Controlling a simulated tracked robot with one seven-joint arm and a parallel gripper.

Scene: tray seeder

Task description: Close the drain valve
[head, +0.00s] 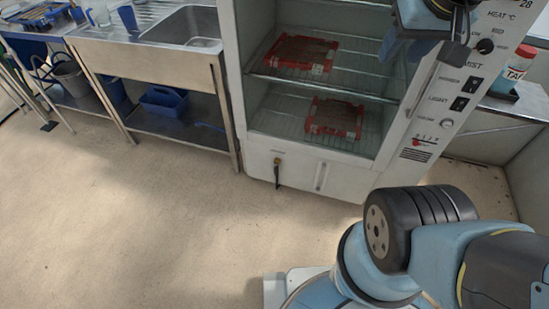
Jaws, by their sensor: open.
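The drain valve (277,165) is on the lower front panel of the white cabinet. It is a small brass-coloured fitting with a dark lever hanging straight down from it. A small label, too small to read, sits just above it. My gripper (428,45) shows partly at the top right, in front of the cabinet's upper right side. It is open, with nothing seen in it, and is well above and to the right of the valve, not touching it.
The cabinet (345,183) holds red-framed trays (333,118) on wire shelves. Its control panel (455,95) is on the right. A steel sink bench (150,48) with a blue caddy (163,100) below stands left. The floor (150,210) before the valve is clear.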

